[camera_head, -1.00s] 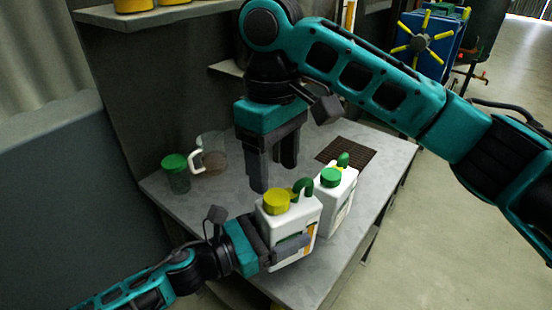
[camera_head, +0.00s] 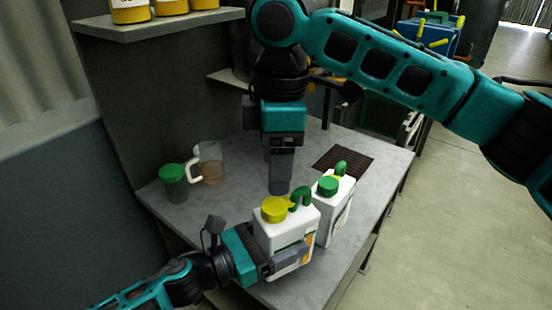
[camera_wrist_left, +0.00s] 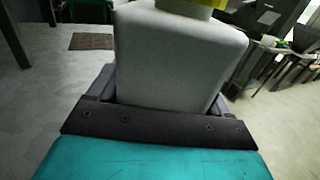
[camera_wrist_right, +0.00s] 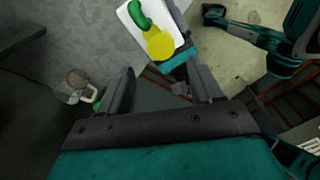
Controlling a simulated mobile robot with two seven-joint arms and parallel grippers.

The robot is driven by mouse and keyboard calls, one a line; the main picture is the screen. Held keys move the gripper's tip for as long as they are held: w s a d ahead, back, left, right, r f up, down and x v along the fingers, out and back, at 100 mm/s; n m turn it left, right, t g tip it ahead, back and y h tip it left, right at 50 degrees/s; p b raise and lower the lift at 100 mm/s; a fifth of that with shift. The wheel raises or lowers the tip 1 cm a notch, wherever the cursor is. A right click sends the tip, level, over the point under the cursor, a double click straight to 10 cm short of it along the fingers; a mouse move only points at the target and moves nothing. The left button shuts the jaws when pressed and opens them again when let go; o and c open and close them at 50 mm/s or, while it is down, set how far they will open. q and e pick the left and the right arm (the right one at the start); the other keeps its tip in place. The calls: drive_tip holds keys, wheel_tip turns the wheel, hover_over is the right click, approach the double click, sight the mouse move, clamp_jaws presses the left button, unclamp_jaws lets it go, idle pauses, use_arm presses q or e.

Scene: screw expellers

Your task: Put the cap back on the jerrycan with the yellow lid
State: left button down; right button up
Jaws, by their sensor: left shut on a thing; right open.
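The white jerrycan (camera_head: 275,234) has a yellow lid (camera_head: 274,209) on its top and a green handle (camera_head: 300,197). My left gripper (camera_head: 284,254) is shut on its body from the left. In the left wrist view the can's white body (camera_wrist_left: 175,60) fills the space between the fingers, and the yellow lid (camera_wrist_left: 208,4) is cut off at the top edge. My right gripper (camera_head: 280,187) points down, open and empty, just above and behind the yellow lid. In the right wrist view the lid (camera_wrist_right: 160,45) shows beyond the open fingers (camera_wrist_right: 160,78).
A second white jerrycan with a green lid (camera_head: 328,186) stands close on the right. A green-lidded jar (camera_head: 173,184) and a clear jug (camera_head: 210,163) stand at the table's left. A dark grate (camera_head: 343,161) lies at the right back. A shelf (camera_head: 160,27) with yellow containers is above.

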sight(274, 205)
use_arm(q)
drive_tip(key=shift+r, duration=0.2)
use_arm(e)
drive_tip(key=shift+a+f, duration=0.15)
drive_tip(key=shift+f, duration=3.85)
use_arm(q)
drive_tip(key=shift+d, duration=0.1)
use_arm(e)
drive_tip(key=c, duration=1.1)
drive_tip(key=o, duration=1.3)
drive_tip(key=r, duration=1.2)
drive_tip(key=shift+w+d, duration=0.1)
drive_tip(key=shift+d, duration=0.15)
